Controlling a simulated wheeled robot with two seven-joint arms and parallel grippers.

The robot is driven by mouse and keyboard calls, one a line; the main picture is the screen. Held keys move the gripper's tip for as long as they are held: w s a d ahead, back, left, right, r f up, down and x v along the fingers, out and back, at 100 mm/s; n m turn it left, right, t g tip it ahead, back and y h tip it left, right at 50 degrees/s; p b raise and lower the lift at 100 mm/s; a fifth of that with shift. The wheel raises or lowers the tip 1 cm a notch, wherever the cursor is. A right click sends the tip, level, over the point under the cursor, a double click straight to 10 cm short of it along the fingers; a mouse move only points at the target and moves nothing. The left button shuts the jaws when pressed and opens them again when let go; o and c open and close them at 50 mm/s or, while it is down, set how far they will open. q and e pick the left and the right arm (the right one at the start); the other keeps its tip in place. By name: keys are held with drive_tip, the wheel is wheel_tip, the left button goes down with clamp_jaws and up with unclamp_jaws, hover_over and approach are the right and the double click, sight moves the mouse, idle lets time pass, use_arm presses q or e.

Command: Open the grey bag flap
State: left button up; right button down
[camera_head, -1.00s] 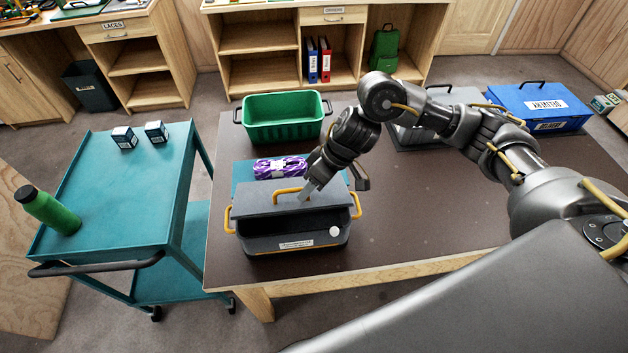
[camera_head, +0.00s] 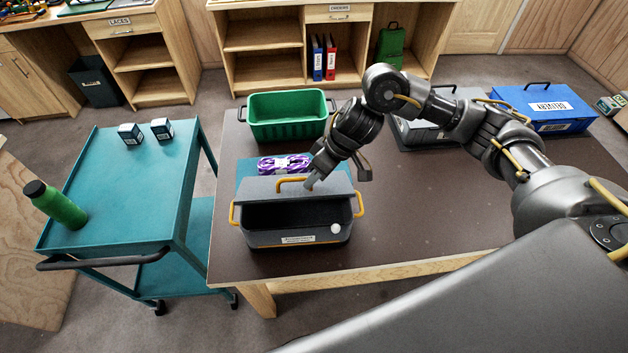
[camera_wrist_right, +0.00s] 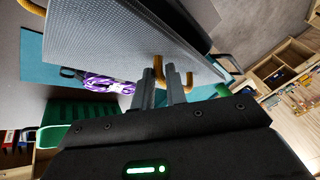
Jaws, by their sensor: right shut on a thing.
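The grey bag (camera_head: 292,237) sits on the brown table with its dark inside showing. Its grey flap (camera_head: 255,188) stands raised along the back edge, with a yellow handle (camera_head: 291,181) on it. My right gripper (camera_head: 311,184) is at the flap's upper edge, by the right end of that handle. In the right wrist view, my right gripper's fingers (camera_wrist_right: 167,90) are close together at the yellow handle (camera_wrist_right: 158,68), next to the flap's grey face (camera_wrist_right: 125,40). The right gripper is shut on the handle. My left gripper is not in view.
A purple rope bundle (camera_head: 284,164) lies on a teal mat just behind the flap. A green crate (camera_head: 287,116) stands farther back. A blue case (camera_head: 546,106) is at the right. A teal cart (camera_head: 135,185) with a green bottle (camera_head: 55,204) stands left of the table (camera_head: 450,230).

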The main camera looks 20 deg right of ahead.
drive_tip(key=shift+w+r, duration=0.3)
drive_tip(key=shift+w+d+r+p, duration=0.1)
drive_tip(key=shift+w+r+p, duration=0.3)
drive_tip(key=shift+w+r, duration=0.15)
drive_tip(key=c, duration=1.7)
unclamp_jaws()
drive_tip(key=shift+f, duration=0.2)
drive_tip(key=o, duration=0.3)
drive_tip(key=shift+o, duration=0.5)
drive_tip(key=shift+s, duration=0.1)
drive_tip(key=o, duration=0.6)
drive_tip(key=shift+c, duration=0.2)
